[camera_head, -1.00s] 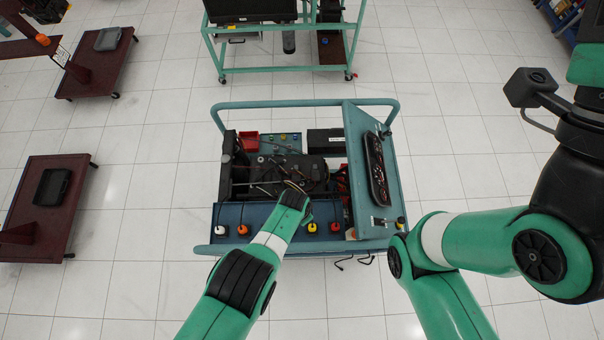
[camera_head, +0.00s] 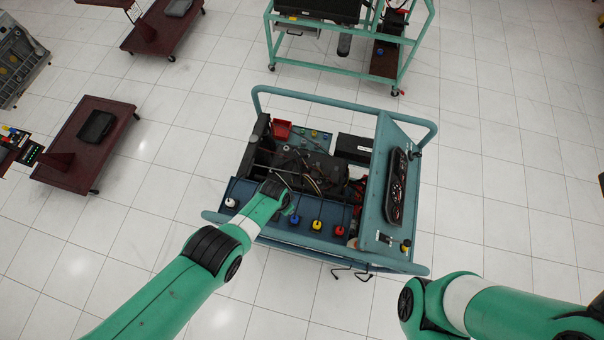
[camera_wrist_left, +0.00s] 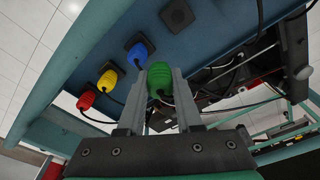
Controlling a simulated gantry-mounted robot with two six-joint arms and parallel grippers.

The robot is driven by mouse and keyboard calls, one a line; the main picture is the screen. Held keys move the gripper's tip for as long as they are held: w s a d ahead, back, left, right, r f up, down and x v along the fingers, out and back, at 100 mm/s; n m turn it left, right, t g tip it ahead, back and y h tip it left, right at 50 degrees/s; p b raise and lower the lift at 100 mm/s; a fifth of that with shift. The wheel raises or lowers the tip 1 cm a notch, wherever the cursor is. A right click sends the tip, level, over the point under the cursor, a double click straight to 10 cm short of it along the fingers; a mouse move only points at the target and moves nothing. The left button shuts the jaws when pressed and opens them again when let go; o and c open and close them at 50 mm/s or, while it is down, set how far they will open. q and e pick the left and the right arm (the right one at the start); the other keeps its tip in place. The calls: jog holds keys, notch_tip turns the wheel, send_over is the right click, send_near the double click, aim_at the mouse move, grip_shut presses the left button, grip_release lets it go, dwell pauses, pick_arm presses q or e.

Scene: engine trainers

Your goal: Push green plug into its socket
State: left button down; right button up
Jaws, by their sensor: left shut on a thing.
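The green plug (camera_wrist_left: 160,80) is between the two fingers of my left gripper (camera_wrist_left: 159,90) in the left wrist view. The gripper is shut on it. An empty black square socket (camera_wrist_left: 177,14) shows on the blue panel (camera_wrist_left: 205,38), beyond the plug; the plug is apart from it in the picture. In the head view my left gripper (camera_head: 282,197) reaches over the panel of the engine trainer. My arm hides part of the panel there. My right arm shows at the lower right of the head view, but its gripper is out of frame.
Seated blue (camera_wrist_left: 138,54), yellow (camera_wrist_left: 108,80) and red (camera_wrist_left: 86,101) plugs stand in a row left of the empty socket. Loose cables and the tilted gauge panel (camera_head: 388,190) are close by.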

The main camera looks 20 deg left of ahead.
pick_arm(q)
jog(key=shift+n, duration=0.7)
jog(key=a, duration=0.1)
jog(key=s+a+f, duration=0.1)
jog(key=a, duration=0.1)
jog(key=s+a+f, duration=0.1)
jog(key=a, duration=0.1)
jog(key=shift+s, duration=0.25)
jog(key=shift+a, duration=0.2)
jog(key=shift+f, duration=0.1)
